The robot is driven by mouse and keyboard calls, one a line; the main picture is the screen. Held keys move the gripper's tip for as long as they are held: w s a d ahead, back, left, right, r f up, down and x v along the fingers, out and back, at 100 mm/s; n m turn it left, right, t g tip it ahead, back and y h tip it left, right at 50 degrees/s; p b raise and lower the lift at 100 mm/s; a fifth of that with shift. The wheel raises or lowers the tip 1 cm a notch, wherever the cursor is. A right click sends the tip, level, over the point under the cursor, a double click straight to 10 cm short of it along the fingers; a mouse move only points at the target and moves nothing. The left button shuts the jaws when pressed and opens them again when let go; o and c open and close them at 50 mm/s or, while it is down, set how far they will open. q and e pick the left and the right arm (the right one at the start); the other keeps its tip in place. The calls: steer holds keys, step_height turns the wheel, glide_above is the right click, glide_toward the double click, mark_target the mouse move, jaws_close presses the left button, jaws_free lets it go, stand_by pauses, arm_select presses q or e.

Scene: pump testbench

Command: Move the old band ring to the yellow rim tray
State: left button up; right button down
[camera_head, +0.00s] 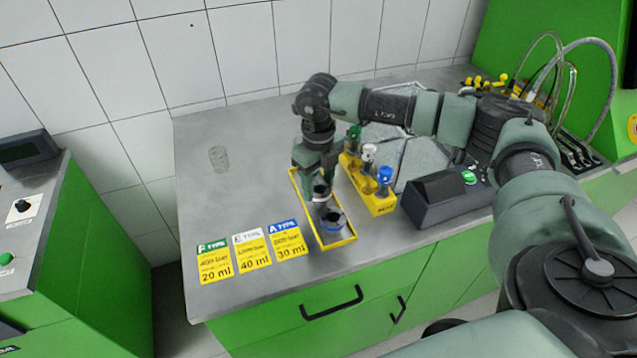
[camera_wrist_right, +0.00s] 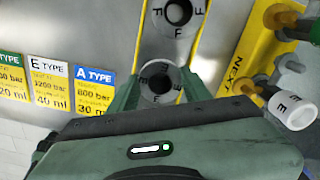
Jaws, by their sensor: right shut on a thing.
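The yellow rim tray (camera_head: 347,240) is a long narrow tray with a grey floor on the bench, left of the bottle rack. My right gripper (camera_head: 320,186) points down over the tray. It is shut on a grey band ring (camera_wrist_right: 160,83) with dark letters, seen between the fingers in the right wrist view. I cannot tell whether this ring touches the tray floor. A second grey ring (camera_wrist_right: 178,12) with dark F letters stands apart from it in the tray, toward the front end in the head view (camera_head: 333,220). My left gripper is not in view.
A yellow rack (camera_head: 380,206) with green, white and blue-topped pieces stands close right of the tray. A dark box (camera_head: 445,205) with a green button is further right. Type labels (camera_head: 250,252) lie front left. A faint grey cylinder (camera_head: 219,158) stands back left; the bench around it is clear.

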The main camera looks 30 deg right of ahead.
steer(key=shift+f, duration=0.1)
steer(key=c, duration=0.6)
jaws_free()
step_height(320, 180, up, 7)
steer(key=p, duration=0.4)
stand_by(0.5)
